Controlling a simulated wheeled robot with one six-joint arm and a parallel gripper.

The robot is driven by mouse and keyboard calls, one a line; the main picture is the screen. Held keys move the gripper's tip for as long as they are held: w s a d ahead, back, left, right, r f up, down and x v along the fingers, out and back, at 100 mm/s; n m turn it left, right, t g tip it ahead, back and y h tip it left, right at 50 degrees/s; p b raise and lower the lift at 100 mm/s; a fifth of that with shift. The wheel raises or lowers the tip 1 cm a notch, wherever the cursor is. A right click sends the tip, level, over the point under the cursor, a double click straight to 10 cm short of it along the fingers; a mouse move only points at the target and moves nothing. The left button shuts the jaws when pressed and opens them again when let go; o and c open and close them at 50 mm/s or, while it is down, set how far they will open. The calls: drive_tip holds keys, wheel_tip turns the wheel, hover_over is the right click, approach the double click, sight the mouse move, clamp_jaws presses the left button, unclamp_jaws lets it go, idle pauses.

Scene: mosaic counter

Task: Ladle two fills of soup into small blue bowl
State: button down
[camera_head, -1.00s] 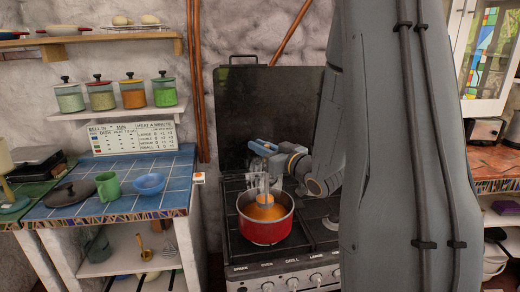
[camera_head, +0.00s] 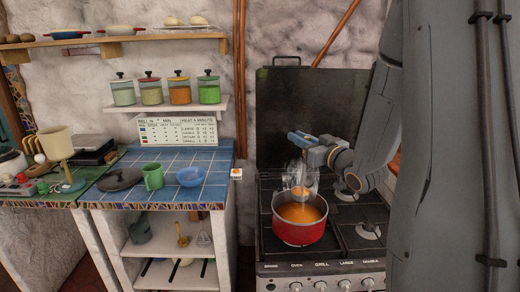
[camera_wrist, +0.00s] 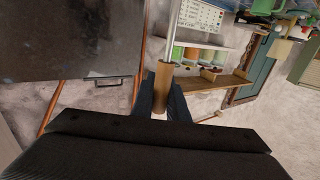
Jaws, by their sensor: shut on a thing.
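My gripper (camera_head: 303,139) is shut on the ladle's handle, above the stove. In the wrist view the brown handle end and metal shaft of the ladle (camera_wrist: 163,75) stand between the fingers. The ladle's bowl (camera_head: 299,191) hangs just over the rim of the red pot (camera_head: 300,234), and orange shows in it. The pot stands on the stove and holds orange soup (camera_head: 299,213). The small blue bowl (camera_head: 190,177) sits on the blue-tiled counter to the left; its inside looks blue, with no soup visible.
A green mug (camera_head: 153,177) and a dark lid (camera_head: 120,180) stand left of the bowl. A gap separates counter and stove (camera_head: 350,243). Several jars stand on a shelf (camera_head: 178,109) above. A beige cup-shaped thing (camera_head: 56,142) stands farther left.

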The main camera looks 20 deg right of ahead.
drive_tip(key=shift+w, duration=0.1)
drive_tip(key=w+a+n+g+y, duration=0.1)
drive_tip(key=w+a+n+y, duration=0.15)
drive_tip(key=w+a, duration=0.55)
drive_tip(key=w+a+n+g+y, duration=0.1)
drive_tip(key=w+a+y, duration=0.25)
drive_tip(key=w, duration=0.85)
drive_tip(key=w+a+n+g+y, duration=0.1)
drive_tip(key=w+a, duration=0.5)
drive_tip(key=a, duration=0.4)
drive_tip(key=w+a+n+g+y+b, duration=0.1)
drive_tip(key=w+a, duration=0.6)
drive_tip(key=a, duration=0.3)
drive_tip(key=shift+w+f, duration=0.15)
drive_tip(key=shift+w, duration=0.15)
drive_tip(key=shift+a+n, duration=0.1)
drive_tip(key=shift+n, duration=0.15)
